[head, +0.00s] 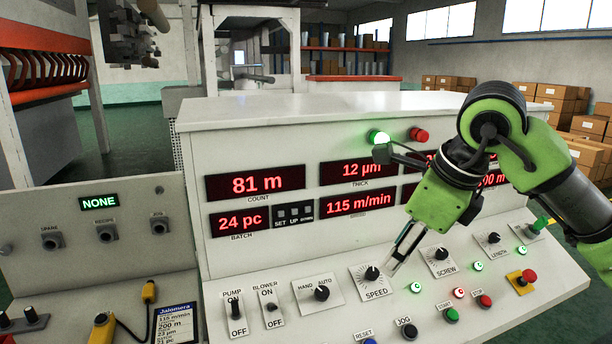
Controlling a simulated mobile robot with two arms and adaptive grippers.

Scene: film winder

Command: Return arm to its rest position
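My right arm comes in from the right over the sloped control panel (330,290). My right gripper (398,258) points down and to the left. Its fingertips appear just above and right of the SPEED knob (372,273), and I cannot tell whether they touch the panel. The fingers look close together, seen at a steep angle, with nothing visible between them. The arm hides parts of the right-hand displays. My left gripper is not in view.
Around the gripper are the SCREW knob (442,253), the HAND/AUTO knob (321,293), a START button (451,315), a STOP button (484,301) and a red emergency button (528,276). A lit green lamp (379,137) and a red lamp (419,134) stand above the displays.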

